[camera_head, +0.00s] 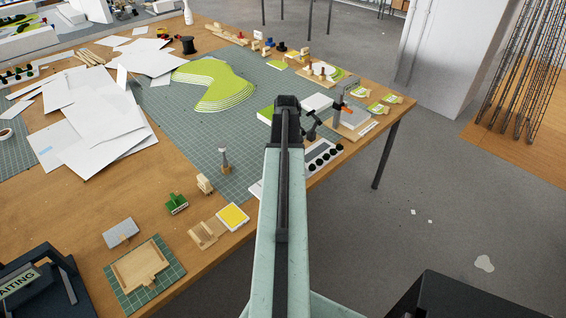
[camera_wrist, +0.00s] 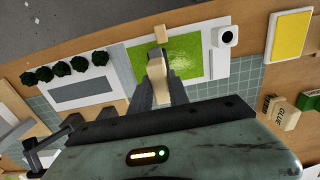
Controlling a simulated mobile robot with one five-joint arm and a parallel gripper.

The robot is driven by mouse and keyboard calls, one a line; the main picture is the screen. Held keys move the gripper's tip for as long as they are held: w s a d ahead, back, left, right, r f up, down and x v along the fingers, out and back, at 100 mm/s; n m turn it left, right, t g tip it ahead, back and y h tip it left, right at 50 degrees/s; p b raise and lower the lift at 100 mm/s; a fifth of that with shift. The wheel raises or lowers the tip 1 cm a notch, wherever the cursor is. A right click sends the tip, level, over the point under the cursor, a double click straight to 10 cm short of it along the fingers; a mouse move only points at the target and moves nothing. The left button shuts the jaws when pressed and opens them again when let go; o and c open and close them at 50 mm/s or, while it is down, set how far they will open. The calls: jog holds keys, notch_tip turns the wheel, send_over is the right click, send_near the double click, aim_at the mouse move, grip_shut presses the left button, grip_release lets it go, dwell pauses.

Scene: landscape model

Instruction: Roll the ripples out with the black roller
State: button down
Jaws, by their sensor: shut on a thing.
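In the wrist view, a bright green sheet (camera_wrist: 185,55) with a wavy, glossy surface lies on a white board (camera_wrist: 207,62). My gripper (camera_wrist: 157,88) is over the near part of the sheet, its dark fingers shut on a pale wooden piece (camera_wrist: 156,66) with a rounded end, which looks like a handle. I cannot tell whether the held piece touches the sheet. In the head view, my arm hides the sheet and the gripper's tips.
Beside the sheet are a panel with dark green trees (camera_wrist: 70,88) and a white block (camera_wrist: 226,37). A yellow pad (camera_head: 233,216), a GLUE block (camera_wrist: 284,112) and a green block (camera_head: 177,203) stand nearby. Loose papers (camera_head: 95,120) cover the left.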

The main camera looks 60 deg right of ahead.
jog(key=d, duration=0.1)
jog(key=s+d, duration=0.1)
jog(key=d, duration=0.1)
jog(key=shift+d, duration=0.15)
jog(key=shift+w+a, duration=0.3)
jog(key=shift+a, duration=0.65)
jog(key=shift+w+a, duration=0.25)
jog(key=shift+a, duration=0.7)
jog(key=shift+w+a, duration=0.35)
jog(key=shift+a, duration=0.55)
jog(key=shift+w+a, duration=0.3)
jog(key=shift+a, duration=0.55)
jog(key=shift+w+a+f, duration=0.1)
jog(key=shift+w+a, duration=0.2)
jog(key=shift+a, duration=0.6)
jog(key=shift+w+a, duration=0.25)
jog(key=shift+a, duration=0.6)
jog(key=shift+d, duration=0.15)
